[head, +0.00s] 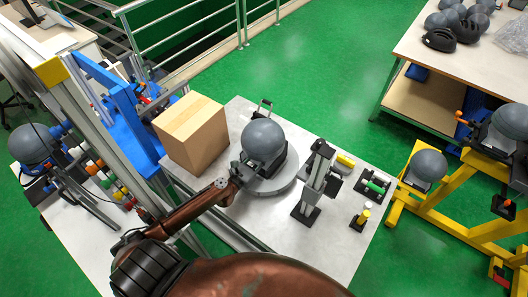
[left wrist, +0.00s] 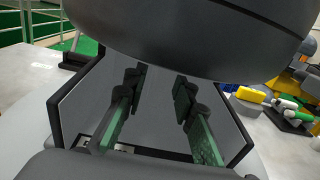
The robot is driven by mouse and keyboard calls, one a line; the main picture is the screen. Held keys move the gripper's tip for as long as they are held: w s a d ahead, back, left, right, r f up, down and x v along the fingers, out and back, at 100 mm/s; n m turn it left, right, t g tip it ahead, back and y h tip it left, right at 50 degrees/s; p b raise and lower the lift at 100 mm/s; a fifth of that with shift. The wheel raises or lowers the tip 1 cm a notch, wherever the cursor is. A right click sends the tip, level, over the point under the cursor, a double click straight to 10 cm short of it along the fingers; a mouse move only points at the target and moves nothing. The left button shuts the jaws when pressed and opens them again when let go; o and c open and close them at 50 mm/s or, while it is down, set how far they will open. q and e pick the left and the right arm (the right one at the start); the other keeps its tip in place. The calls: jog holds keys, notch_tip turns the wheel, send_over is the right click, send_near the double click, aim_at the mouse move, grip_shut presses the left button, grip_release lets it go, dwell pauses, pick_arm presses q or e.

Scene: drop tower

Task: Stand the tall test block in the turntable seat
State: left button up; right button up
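The round grey turntable (head: 280,187) lies on the grey table, with a dark-edged seat (head: 281,160) on it. A grey ball-shaped headform (head: 263,139) sits over the seat and fills the top of the left wrist view (left wrist: 190,35). My left gripper (head: 238,172) is at the left side of the seat. In the left wrist view (left wrist: 159,78) its fingers are apart with nothing visible between them, before a grey black-edged panel (left wrist: 158,125). A grey upright (head: 318,172) on a black base stands right of the turntable; I cannot tell whether it is the tall test block. My right gripper is out of view.
A cardboard box (head: 192,135) stands left of the turntable, by a blue and metal frame (head: 120,115). On the right are a yellow piece (head: 345,160), a green cylinder (head: 377,187) and a yellow-topped piece (head: 362,217). The front of the table is mostly clear.

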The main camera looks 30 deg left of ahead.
pick_arm(q)
jog(key=shift+r, duration=0.1)
jog(key=s, duration=0.8)
jog(key=s+a, duration=0.1)
jog(key=s, duration=0.3)
jog(key=shift+b, duration=0.35)
